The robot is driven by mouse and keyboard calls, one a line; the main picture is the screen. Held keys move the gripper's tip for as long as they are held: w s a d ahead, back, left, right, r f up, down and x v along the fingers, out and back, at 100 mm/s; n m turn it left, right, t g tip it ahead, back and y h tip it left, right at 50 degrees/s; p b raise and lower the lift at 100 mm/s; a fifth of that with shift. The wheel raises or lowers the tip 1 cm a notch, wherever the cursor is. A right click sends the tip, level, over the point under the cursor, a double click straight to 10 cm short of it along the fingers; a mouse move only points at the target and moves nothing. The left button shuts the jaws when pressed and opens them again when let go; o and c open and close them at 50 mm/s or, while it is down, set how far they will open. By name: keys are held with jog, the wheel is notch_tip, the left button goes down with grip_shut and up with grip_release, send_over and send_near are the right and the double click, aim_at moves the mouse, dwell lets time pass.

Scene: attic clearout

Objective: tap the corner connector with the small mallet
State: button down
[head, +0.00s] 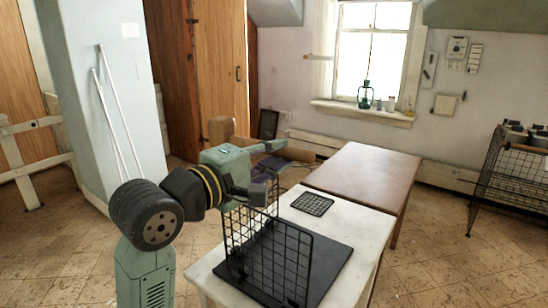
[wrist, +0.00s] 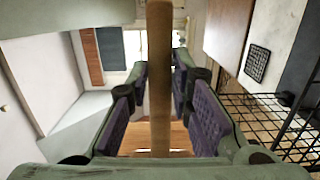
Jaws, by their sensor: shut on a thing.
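My gripper (head: 268,166) is held over the far left of the white table in the head view. In the wrist view its purple-padded fingers (wrist: 160,95) are closed around a plain wooden handle (wrist: 159,60), taken as the small mallet's. Two black wire grid panels (head: 287,258) stand upright and meet at an angle on a black board (head: 335,256). They also show in the wrist view (wrist: 268,108), right of the gripper. The corner connector is too small to make out.
A small flat black grid (head: 312,204) lies on the white table (head: 372,228). A brown table (head: 365,174) adjoins it behind. A wire crate with dark items (head: 510,170) stands at the right. White rods (head: 117,115) lean on the left wall.

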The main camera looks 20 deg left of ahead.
dwell(0.3)
notch_tip(320, 180, down, 5)
jog(key=b, duration=0.5)
notch_tip(320, 180, up, 5)
jog(key=shift+r+p, duration=0.2)
jog(key=shift+p, duration=1.05)
jog(key=shift+f, duration=0.2)
notch_tip(320, 180, down, 6)
jog(key=r+b, duration=0.1)
jog(key=b, duration=0.5)
notch_tip(320, 180, up, 5)
jog(key=p, duration=0.3)
jog(key=shift+r+p, duration=0.2)
jog(key=shift+p, duration=0.1)
jog(key=shift+f, duration=0.1)
